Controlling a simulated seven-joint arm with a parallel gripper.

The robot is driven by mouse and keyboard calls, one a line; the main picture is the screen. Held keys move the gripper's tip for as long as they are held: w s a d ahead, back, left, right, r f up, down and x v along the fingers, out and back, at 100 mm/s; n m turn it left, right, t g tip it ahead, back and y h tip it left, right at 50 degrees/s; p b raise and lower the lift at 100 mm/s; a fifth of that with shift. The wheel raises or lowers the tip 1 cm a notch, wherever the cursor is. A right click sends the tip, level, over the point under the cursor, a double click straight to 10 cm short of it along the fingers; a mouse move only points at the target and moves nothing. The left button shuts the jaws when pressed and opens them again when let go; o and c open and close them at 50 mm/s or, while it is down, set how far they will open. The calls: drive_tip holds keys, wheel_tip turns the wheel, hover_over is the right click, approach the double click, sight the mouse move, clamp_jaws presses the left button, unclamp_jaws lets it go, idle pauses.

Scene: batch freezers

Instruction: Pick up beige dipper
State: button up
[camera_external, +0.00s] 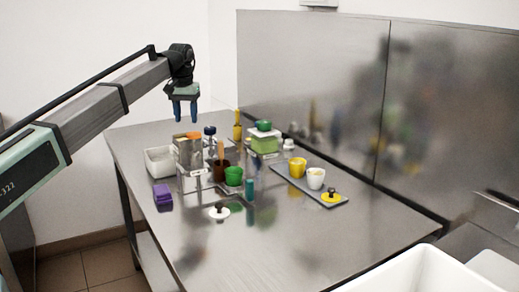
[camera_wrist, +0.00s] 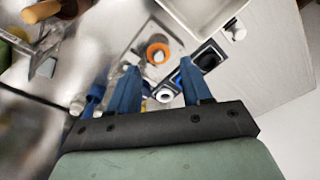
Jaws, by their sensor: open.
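My gripper (camera_external: 186,119) is open and empty, high above the back left of the steel table, fingers pointing down. Its two blue fingers also show in the wrist view (camera_wrist: 158,68). In the outside view, a thin tan handle (camera_external: 221,149) stands upright in a brown cup (camera_external: 220,171), below and to the right of my gripper; it may be the beige dipper. In the wrist view, a tan rod end (camera_wrist: 42,11) shows at the upper left, away from the fingers. I cannot tell for sure that it is the same thing. The dipper's lower part is hidden.
A green cup (camera_external: 233,176) stands beside the brown cup. A white bin (camera_external: 158,161) and a purple block (camera_external: 163,195) are to the left. A grey tray (camera_external: 291,181) holds yellow and white cups. The front of the steel table (camera_external: 260,255) is clear.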

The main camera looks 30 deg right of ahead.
wheel_tip(320, 180, up, 5)
drive_tip(key=m+g, duration=0.1)
hover_over(220, 158)
drive_tip(key=shift+y, duration=0.3)
drive_tip(key=f, duration=0.7)
drive_tip(key=shift+w+f, duration=0.2)
drive_tip(key=shift+w, duration=0.1)
drive_tip(key=shift+w+d+f, duration=0.1)
drive_tip(key=shift+f, duration=1.4)
drive_tip(key=shift+d+f, duration=0.1)
drive_tip(key=shift+f, duration=1.4)
drive_tip(key=shift+c, duration=0.2)
clamp_jaws()
